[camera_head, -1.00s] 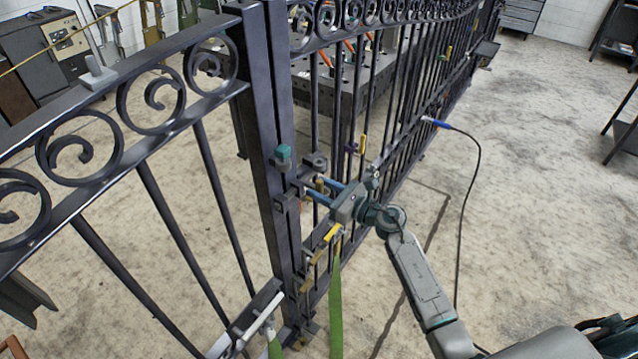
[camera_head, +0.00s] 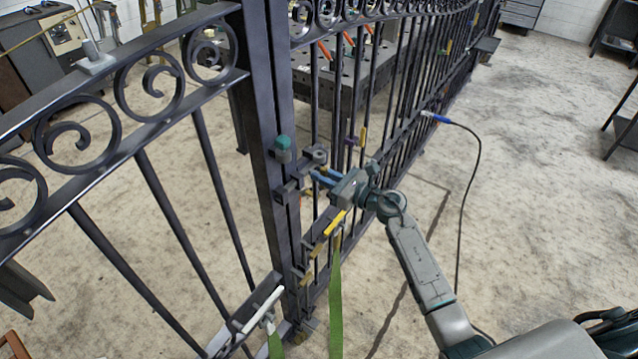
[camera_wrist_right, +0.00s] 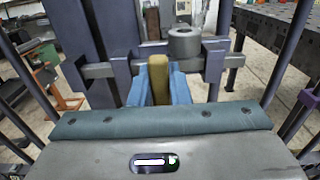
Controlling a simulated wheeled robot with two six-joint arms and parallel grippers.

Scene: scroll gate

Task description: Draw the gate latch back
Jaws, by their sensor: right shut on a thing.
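The dark metal gate (camera_head: 284,220) stands upright, its post near the middle of the head view. The latch bar (camera_wrist_right: 97,71) runs across the right wrist view through dark brackets. An olive-yellow latch handle (camera_wrist_right: 158,80) stands up in front of it. My right gripper (camera_head: 318,177) reaches the latch from the right; in the right wrist view its blue fingers (camera_wrist_right: 160,92) are closed on both sides of the handle. The fingers hide the handle's lower part. My left gripper is not in view.
A teal-capped fitting (camera_head: 283,148) sits on the post above the latch. A round grey collar (camera_wrist_right: 184,42) stands just right of the handle. Yellow clamps (camera_head: 336,222) and a green strap (camera_head: 335,300) hang below my gripper.

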